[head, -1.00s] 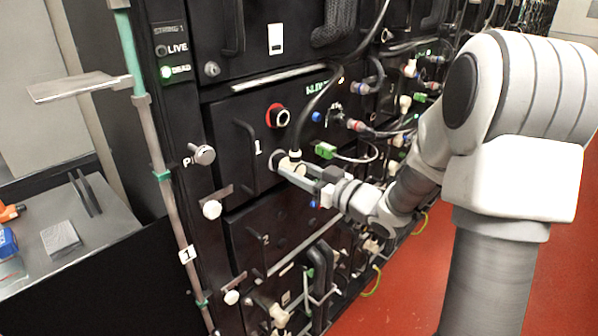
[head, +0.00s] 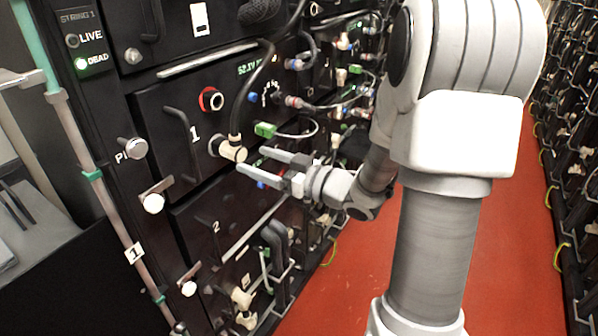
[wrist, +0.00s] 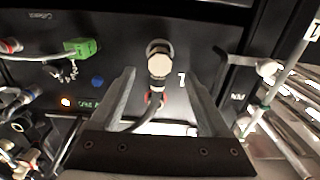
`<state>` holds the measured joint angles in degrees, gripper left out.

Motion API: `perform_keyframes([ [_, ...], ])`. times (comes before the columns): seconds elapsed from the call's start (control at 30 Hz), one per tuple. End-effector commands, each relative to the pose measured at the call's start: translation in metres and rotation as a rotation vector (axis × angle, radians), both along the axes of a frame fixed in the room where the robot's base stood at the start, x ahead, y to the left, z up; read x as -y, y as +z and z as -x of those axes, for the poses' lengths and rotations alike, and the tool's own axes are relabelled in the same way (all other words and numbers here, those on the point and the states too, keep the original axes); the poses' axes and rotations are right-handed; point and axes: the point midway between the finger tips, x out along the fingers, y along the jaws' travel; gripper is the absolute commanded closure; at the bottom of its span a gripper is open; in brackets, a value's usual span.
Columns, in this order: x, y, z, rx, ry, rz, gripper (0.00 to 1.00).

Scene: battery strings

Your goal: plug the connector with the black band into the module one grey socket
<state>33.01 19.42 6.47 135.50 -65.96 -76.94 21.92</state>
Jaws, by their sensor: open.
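Module one is the black panel marked 1 (head: 195,133). A cream connector (head: 233,152) with a black cable sits at the grey socket (head: 214,146) on this panel. In the wrist view the connector (wrist: 160,66) stands in line with the grey ring (wrist: 158,46) and appears seated in it. A dark band shows where the cable leaves it. My gripper (head: 253,160) is open and empty, its fingers just right of the connector and apart from it. In the wrist view the connector lies between the two spread fingers.
A red-ringed socket (head: 211,99) and a blue socket (head: 252,97) are higher on the panel. A green connector (head: 265,130) with a pale cable is to the right. A bar handle (head: 183,140) juts out at the left. Red floor (head: 335,290) is clear behind the arm.

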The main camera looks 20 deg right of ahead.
Motion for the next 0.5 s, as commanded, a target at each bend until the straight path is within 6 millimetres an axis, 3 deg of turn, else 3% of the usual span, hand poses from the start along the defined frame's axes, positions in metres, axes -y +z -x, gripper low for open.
perform_keyframes([
  [0.3, 0.046, 0.001, 0.061, 0.001, -0.006, 0.001, 0.20],
  [0.5, 0.060, 0.001, 0.082, 0.001, -0.001, 0.001, 0.20],
])
